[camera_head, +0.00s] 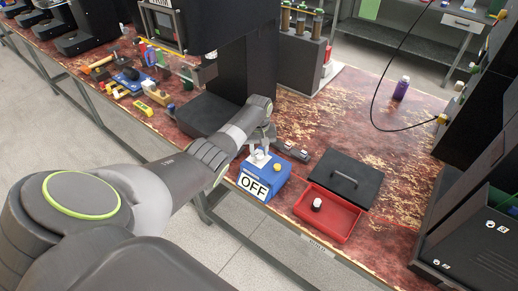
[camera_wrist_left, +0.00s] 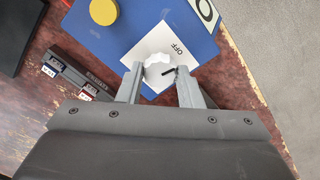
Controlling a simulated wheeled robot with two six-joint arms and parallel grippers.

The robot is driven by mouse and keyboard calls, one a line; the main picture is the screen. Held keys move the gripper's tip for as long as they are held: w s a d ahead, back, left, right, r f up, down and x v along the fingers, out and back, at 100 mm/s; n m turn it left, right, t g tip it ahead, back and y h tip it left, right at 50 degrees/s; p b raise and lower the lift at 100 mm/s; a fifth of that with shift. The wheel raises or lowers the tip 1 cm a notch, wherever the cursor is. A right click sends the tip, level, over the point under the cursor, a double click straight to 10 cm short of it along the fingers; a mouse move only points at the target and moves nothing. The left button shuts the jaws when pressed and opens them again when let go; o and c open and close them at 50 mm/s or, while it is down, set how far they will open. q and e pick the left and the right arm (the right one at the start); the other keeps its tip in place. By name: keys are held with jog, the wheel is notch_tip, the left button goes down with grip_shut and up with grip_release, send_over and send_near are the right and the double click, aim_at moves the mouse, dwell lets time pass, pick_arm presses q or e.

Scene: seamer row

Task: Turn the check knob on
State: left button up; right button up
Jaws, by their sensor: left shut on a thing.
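The blue check box (camera_head: 268,173) stands on the worn red-brown bench, with a white "OFF" label on its front. It also shows in the left wrist view (camera_wrist_left: 92,30). The white check knob (camera_wrist_left: 157,68) sits on a white plate (camera_wrist_left: 140,47) marked "OFF" on top of the box. In the head view my left gripper (camera_head: 260,152) comes down on the box from above. A yellow button (camera_wrist_left: 103,11) is on the same box. My right gripper is not in view.
A red tray (camera_head: 325,228) with a black-and-white cylinder (camera_head: 317,204) lies right of the box. A black lid with a handle (camera_head: 345,178) is behind it. A dark strip with small switches (camera_wrist_left: 80,75) lies beside the box. A purple bottle (camera_head: 401,88) stands farther back.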

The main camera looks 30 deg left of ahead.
aim_at(259, 153)
pick_arm(q)
jog(key=m, duration=0.3)
jog(key=shift+m+p, duration=0.4)
jog(key=m, duration=0.8)
jog(key=shift+p, duration=0.3)
jog(key=shift+m, duration=1.8)
jog(key=o, duration=1)
jog(key=shift+c, duration=0.2)
jog(key=shift+r, duration=0.55)
notch_tip(259, 153, up, 16)
jog(key=shift+r, duration=0.2)
